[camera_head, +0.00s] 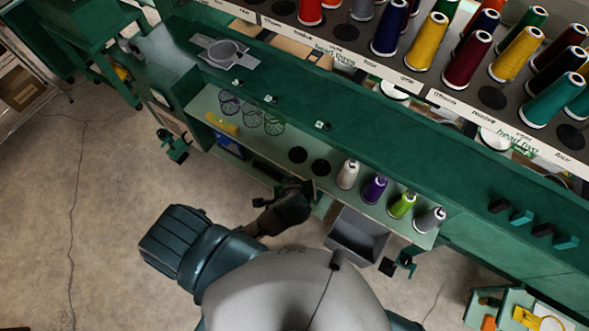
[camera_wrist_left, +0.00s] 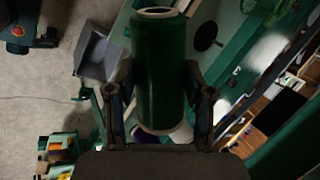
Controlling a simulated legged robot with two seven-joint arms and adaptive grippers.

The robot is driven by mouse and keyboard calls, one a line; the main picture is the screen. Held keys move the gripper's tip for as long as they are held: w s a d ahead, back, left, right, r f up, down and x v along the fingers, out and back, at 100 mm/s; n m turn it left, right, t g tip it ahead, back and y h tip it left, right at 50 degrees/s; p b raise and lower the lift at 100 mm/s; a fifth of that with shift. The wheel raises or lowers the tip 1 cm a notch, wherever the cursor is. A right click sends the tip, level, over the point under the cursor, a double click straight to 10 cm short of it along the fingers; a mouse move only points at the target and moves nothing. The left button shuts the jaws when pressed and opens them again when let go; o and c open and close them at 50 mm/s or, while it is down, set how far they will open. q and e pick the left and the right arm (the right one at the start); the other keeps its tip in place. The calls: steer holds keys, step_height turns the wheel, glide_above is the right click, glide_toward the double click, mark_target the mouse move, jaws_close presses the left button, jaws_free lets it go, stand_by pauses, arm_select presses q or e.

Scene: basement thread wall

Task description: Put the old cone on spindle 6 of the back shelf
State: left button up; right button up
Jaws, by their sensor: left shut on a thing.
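My left gripper (camera_wrist_left: 158,72) is shut on a dark green cone (camera_wrist_left: 160,60) with a pale end, seen in the left wrist view. In the head view this gripper (camera_head: 297,196) is dark, at the front edge of a pale green shelf (camera_head: 340,195); the held cone is hard to make out there. The shelf carries a white cone (camera_head: 347,174), a purple cone (camera_head: 375,189), a lime cone (camera_head: 401,205) and a grey cone (camera_head: 429,219). Two dark round spots (camera_head: 298,155) left of the white cone are bare. No spindle numbers are readable. My right gripper is not in view.
A labelled rack (camera_head: 450,95) of many coloured cones runs along the top right. A grey bin (camera_head: 357,236) hangs below the shelf front. Wire baskets (camera_head: 250,115) and a yellow item (camera_head: 222,124) sit at the shelf's left. Concrete floor (camera_head: 110,190) is open at left.

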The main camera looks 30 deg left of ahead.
arm_select(q)
steer(key=shift+w, duration=0.1)
stand_by(0.4)
steer(key=shift+w+a, duration=0.1)
steer(key=shift+w, duration=0.2)
steer(key=w+a+r+m+t+y+b, duration=0.25)
steer(key=w+m+t+y+b, duration=0.2)
steer(key=w+m, duration=0.35)
steer(key=w+a+r+m+t+y+b, duration=0.25)
steer(key=w+m+t+y+b, duration=0.2)
steer(key=w+m, duration=0.4)
arm_select(e)
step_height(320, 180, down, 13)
steer(key=b, duration=0.4)
arm_select(q)
steer(key=f+b, duration=0.3)
steer(key=f, duration=0.2)
steer(key=f+b, duration=0.2)
steer(key=shift+s+a+f+b, duration=0.25)
steer(key=shift+f+b, duration=0.1)
steer(key=shift+f, duration=0.55)
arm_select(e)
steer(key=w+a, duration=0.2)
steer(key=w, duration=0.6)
